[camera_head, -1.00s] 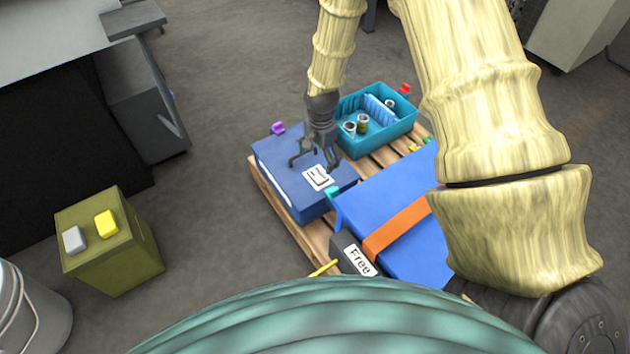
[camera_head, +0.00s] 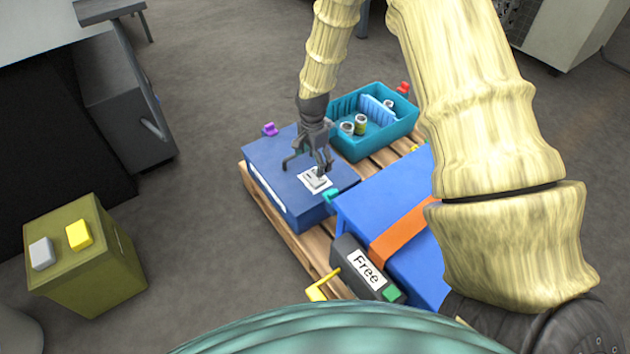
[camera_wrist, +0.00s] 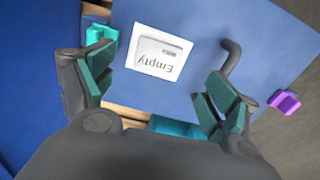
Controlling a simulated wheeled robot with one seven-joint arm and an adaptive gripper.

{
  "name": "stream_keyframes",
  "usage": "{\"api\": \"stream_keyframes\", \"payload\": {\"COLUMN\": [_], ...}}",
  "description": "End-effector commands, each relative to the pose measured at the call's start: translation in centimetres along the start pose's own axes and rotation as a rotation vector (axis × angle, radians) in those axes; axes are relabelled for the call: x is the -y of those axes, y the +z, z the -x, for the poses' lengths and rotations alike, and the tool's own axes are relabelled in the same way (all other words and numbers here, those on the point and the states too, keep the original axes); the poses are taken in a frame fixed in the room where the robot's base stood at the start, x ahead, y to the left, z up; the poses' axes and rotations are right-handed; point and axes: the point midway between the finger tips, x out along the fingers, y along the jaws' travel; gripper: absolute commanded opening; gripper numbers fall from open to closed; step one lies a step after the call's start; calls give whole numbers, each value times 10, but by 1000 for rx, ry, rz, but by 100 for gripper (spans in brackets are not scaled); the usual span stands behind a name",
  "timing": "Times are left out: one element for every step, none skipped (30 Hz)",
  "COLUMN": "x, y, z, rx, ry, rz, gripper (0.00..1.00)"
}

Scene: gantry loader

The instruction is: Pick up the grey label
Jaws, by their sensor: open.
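The grey label (camera_wrist: 160,56), a thin grey plate reading "Empty", lies on a white square on top of a blue box (camera_wrist: 225,25). It also shows in the head view (camera_head: 315,180), partly beside my fingers. My gripper (camera_head: 306,169) is over the box top, pointing down, close to the label. In the wrist view the fingers of my gripper (camera_wrist: 158,80) are apart, with the label in the gap ahead of them. Nothing is held. Whether a fingertip touches the box cannot be told.
The box stands on a wooden pallet (camera_head: 270,217) beside a teal crate (camera_head: 366,148) with cans and a larger blue box (camera_head: 395,210) with an orange strap. A dark block reading "Free" (camera_head: 362,268) is in front. An olive box (camera_head: 85,260) stands at left.

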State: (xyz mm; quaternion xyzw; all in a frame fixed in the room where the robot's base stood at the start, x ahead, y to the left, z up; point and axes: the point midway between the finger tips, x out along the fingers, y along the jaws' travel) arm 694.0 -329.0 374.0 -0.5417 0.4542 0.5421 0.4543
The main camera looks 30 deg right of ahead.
Motion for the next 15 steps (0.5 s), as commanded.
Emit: {"api": "stream_keyframes", "payload": {"x": [0, -1, -1, -1, -1, -1, -1, -1, -1, -2, -2, -2, -2, -2, -3], "y": [-1, -1, -1, -1, -1, -2, -2, -2, -2, -3, -4, -4, -5, -6, -6], "z": [-10, -14, -17, -18, -20, -22, -23, -26, -30, -33, -37, -42, -45, -49, -53], "rx": [1, 1, 1, 0, 0, 0, 0, 0, 1, 1, 0, 0, 1, 1, 1], "ry": [0, 0, 0, 0, 0, 0, 0, 0, 0, 0, 0, 0, 0, 0, 0], "rz": [-2, -3, -3, -2, -2, -1, -1, -2, -2, -3, -2, -2, -2, -2, -3], "gripper": [88, 88, 88, 88, 88, 88, 88, 88, 88, 88, 88, 88, 88, 88, 88]}}
